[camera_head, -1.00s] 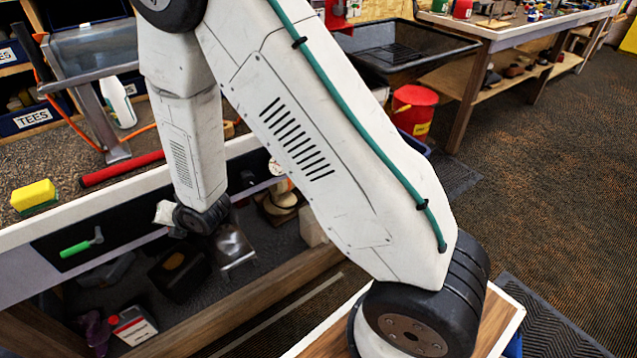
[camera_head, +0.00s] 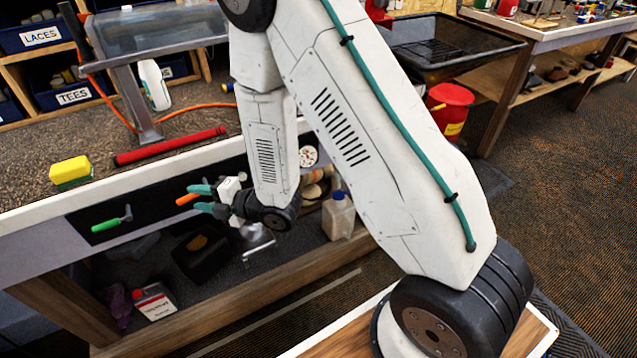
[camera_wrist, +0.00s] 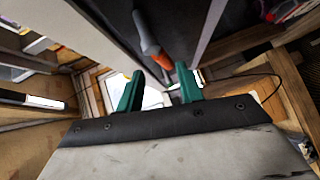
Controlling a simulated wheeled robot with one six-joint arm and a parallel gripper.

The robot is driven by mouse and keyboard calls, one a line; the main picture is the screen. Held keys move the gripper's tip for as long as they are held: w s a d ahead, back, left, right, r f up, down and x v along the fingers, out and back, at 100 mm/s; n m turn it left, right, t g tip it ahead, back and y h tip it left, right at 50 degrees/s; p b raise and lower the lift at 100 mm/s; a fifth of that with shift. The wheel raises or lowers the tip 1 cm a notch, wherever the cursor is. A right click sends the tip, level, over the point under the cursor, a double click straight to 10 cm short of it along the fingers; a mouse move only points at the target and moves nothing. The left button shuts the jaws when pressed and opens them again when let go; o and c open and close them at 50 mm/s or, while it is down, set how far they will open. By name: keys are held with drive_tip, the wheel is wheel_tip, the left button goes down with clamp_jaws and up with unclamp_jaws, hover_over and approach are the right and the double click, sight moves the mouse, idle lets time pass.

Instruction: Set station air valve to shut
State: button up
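A lever with an orange handle (camera_head: 187,199) shows at the black panel (camera_head: 150,197) on the bench front. A lever with a green handle (camera_head: 106,225) is on the same panel, further left. I cannot tell from any label which one is the station air valve. My gripper (camera_head: 196,198) is open, its teal fingers pointing left toward the orange handle. In the wrist view, the orange handle (camera_wrist: 151,47) with its grey stem lies just beyond and between the open fingertips (camera_wrist: 159,72). I see no grip on it. The lever's base is partly hidden.
A round gauge (camera_head: 309,156) is right of my forearm. A yellow sponge (camera_head: 70,171) and a red roller-like bar (camera_head: 170,146) lie on the bench top. Bottles and a black container (camera_head: 203,254) stand on the shelf below.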

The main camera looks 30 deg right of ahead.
drive_tip(key=s+d+f+m+g+h, duration=0.3)
drive_tip(key=d+m+h, duration=0.1)
drive_tip(key=d+m, duration=0.15)
drive_tip(key=s+d+f+m+g+h, duration=0.2)
drive_tip(key=d+f+m+g+h, duration=0.15)
drive_tip(key=d, duration=0.25)
drive_tip(key=s+d+r+m+g+h, duration=0.2)
drive_tip(key=s+d+r+m, duration=0.2)
drive_tip(key=s+r, duration=0.3)
drive_tip(key=s+d+r+m+g+h, duration=0.3)
drive_tip(key=s+d+r+m, duration=0.2)
drive_tip(key=s+r+m, duration=0.2)
wheel_tip(320, 180, up, 3)
drive_tip(key=shift+d+f+m, duration=0.2)
drive_tip(key=shift+d+m, duration=0.1)
